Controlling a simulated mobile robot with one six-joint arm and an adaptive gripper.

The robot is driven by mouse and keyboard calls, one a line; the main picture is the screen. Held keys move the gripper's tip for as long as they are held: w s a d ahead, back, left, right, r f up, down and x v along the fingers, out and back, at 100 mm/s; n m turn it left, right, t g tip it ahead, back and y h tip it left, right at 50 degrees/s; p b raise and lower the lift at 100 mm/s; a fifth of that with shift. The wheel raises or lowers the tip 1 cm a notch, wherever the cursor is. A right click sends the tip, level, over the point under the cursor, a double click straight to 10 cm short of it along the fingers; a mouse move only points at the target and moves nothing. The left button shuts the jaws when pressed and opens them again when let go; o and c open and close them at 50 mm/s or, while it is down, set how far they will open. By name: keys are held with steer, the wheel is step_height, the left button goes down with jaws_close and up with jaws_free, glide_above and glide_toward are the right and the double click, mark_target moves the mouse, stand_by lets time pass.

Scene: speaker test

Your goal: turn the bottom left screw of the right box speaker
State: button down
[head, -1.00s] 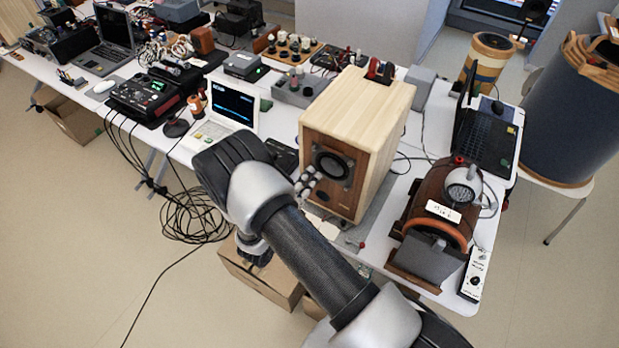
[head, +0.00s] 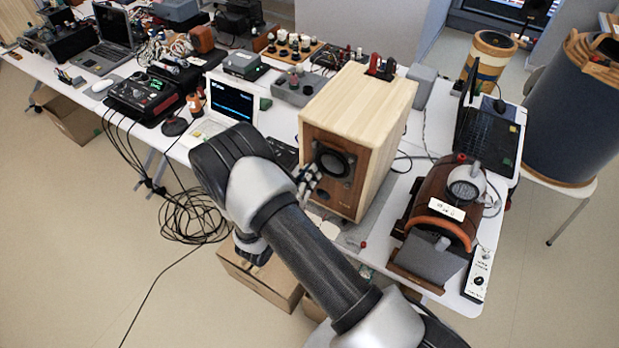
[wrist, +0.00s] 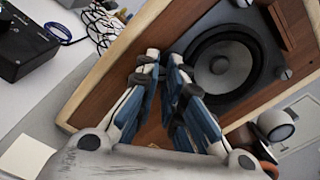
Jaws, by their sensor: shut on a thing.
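The box speaker (head: 365,115) stands on the white table, with a pale wood top and a brown front holding a round dark driver (head: 333,163). In the wrist view the driver's grey cone (wrist: 223,66) sits in a dark square plate with round screw heads at visible corners, one at the right (wrist: 284,73) and one at the top (wrist: 241,3). My gripper (head: 309,178) is at the plate's lower left corner in the head view. In the wrist view its blue-grey fingers (wrist: 166,68) close at that corner. The bottom left screw there is hidden by the fingertips.
A brown rounded device (head: 425,200) and an open laptop (head: 488,135) stand right of the speaker. A white laptop (head: 225,108) and a black box (wrist: 25,42) are to its left. Loose cables hang at the table's front edge.

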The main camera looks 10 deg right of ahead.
steer(key=m+b, duration=0.4)
steer(key=m, duration=0.6)
steer(key=shift+f+b, duration=0.1)
steer(key=shift+b, duration=0.3)
steer(key=shift+m, duration=0.5)
steer(key=c, duration=1.7)
jaws_free()
steer(key=shift+o, duration=0.2)
steer(key=v, duration=1.2)
